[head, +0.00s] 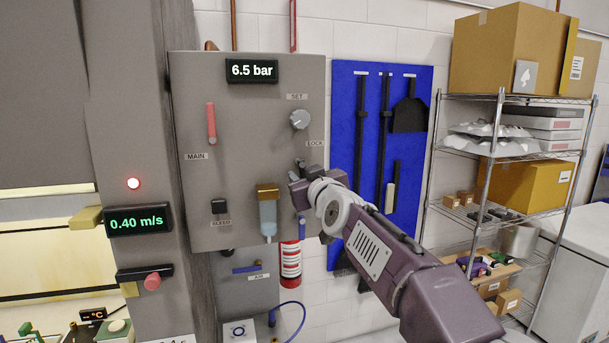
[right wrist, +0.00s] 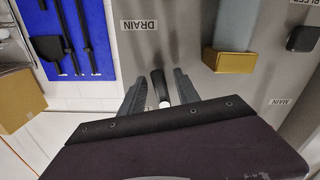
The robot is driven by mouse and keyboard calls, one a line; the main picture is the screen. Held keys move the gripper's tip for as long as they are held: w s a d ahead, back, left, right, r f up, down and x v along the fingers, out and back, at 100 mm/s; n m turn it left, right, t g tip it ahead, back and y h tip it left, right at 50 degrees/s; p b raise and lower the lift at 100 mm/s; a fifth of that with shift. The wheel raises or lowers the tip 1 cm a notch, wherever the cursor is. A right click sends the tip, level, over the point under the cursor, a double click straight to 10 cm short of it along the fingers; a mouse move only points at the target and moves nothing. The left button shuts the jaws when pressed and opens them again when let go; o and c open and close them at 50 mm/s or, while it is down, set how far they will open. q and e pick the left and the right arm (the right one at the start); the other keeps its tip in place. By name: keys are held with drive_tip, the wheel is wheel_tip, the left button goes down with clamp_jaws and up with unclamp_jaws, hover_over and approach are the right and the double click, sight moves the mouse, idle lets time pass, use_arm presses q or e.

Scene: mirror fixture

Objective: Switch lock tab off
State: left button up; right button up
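A grey control panel (head: 240,130) hangs on the wall, with a LOCK label (head: 314,143) at its right side. Just below the label, a small dark tab (head: 300,162) shows beside my right gripper (head: 296,184), which partly hides it. In the right wrist view, a short black tab with a pale end (right wrist: 159,84) stands between the two fingers of my right gripper (right wrist: 156,88). The fingers are apart, with gaps to the tab visible on both sides. A DRAIN label (right wrist: 138,25) is near it. My left gripper is not in view.
A brass-topped filter (head: 267,192) with a clear bowl is just left of the gripper. A SET knob (head: 299,119) is above, a blue lever (head: 302,228) below. A red MAIN lever (head: 211,124) and blue tool board (head: 345,120) flank the area.

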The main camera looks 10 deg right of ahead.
drive_tip(key=shift+w, duration=0.1)
clamp_jaws()
drive_tip(key=shift+a+m+p, duration=0.25)
drive_tip(key=shift+m+p, duration=0.25)
drive_tip(key=shift+m, duration=0.4)
drive_tip(key=shift+f+m, duration=0.1)
drive_tip(key=shift+m, duration=0.4)
unclamp_jaws()
drive_tip(key=shift+a, duration=0.1)
